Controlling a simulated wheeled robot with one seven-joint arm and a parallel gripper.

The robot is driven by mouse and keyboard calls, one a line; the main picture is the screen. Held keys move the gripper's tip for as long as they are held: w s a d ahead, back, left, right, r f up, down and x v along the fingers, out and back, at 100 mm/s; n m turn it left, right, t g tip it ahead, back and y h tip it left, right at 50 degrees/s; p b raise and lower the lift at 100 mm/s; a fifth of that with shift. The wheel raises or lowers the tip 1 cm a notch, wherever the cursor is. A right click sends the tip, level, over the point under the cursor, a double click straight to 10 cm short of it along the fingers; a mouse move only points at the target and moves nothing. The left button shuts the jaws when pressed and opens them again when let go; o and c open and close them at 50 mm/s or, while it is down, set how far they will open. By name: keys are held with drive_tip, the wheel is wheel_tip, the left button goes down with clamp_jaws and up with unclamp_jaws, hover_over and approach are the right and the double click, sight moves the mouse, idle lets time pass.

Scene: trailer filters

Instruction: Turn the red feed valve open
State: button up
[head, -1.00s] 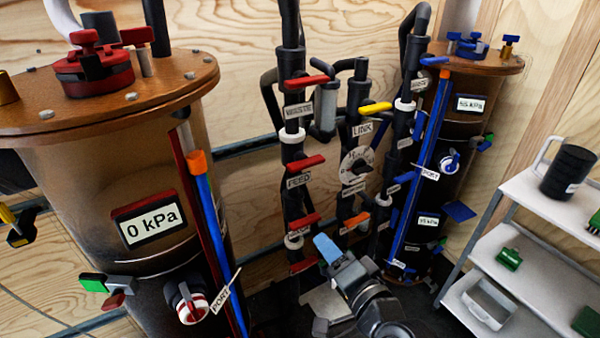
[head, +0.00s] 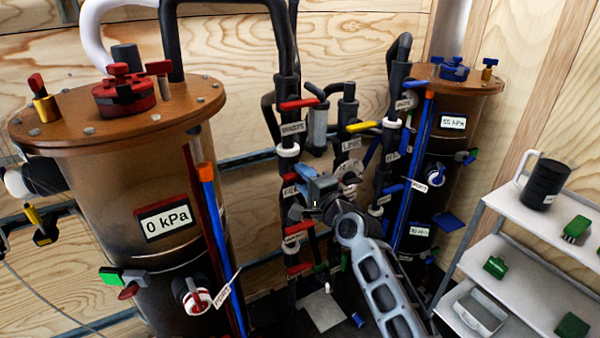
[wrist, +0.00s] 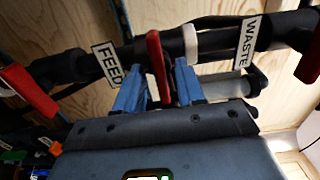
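The red feed valve handle (wrist: 155,50) stands between my two blue fingertips in the wrist view. It is on the dark pipe beside the FEED label (wrist: 108,62). My gripper (wrist: 160,72) is open around the handle, with a narrow gap visible on each side.
Red handles sit above (head: 298,104) and below (head: 300,228) on the same pipe. The yellow link handle (head: 363,126) is right of my gripper. The left tank (head: 130,210) reads 0 kPa. A white shelf (head: 515,205) stands at right.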

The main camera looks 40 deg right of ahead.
drive_tip(key=shift+x, duration=1)
clamp_jaws()
